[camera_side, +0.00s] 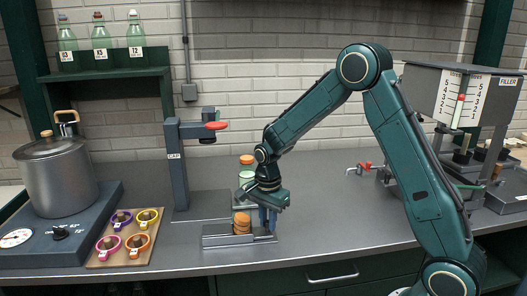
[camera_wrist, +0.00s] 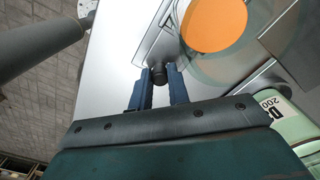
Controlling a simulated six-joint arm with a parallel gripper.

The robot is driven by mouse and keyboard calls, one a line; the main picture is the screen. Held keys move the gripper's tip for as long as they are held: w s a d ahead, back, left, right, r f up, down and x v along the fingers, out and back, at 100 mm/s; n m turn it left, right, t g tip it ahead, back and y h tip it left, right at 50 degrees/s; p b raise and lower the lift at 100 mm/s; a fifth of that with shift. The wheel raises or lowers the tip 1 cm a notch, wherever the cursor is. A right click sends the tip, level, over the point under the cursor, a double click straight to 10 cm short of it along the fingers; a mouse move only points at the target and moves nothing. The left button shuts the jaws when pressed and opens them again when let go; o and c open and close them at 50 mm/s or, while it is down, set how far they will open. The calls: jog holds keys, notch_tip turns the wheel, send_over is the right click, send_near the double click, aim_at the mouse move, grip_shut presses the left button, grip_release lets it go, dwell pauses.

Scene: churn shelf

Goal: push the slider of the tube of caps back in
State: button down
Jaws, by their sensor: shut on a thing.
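The tube of caps (camera_side: 242,221) stands at the front middle of the counter with a short stack of orange caps in it. In the wrist view its top orange cap (camera_wrist: 213,24) shows inside the clear round wall. The slider (camera_wrist: 155,40) is a grey strip beside the tube, with a dark knob (camera_wrist: 160,74) at its near end. My gripper (camera_side: 268,228) is low at the right side of the tube. In the wrist view its blue fingers (camera_wrist: 158,80) are closed around the knob. The contact is hidden in the side view.
A bottle with an orange cap (camera_side: 246,160) stands close behind my gripper; a green labelled bottle (camera_wrist: 278,118) shows in the wrist view. The capping stand (camera_side: 178,170) is left of it. A board of coloured rings (camera_side: 101,262) and a pot (camera_side: 58,180) are farther left.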

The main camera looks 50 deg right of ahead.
jog(key=shift+w+a, duration=0.2)
jog(key=c, duration=1.5)
grip_release()
jog(key=shift+o, duration=0.9)
jog(key=shift+r, duration=0.1)
notch_tip(320, 180, up, 14)
jog(key=shift+s, duration=0.1)
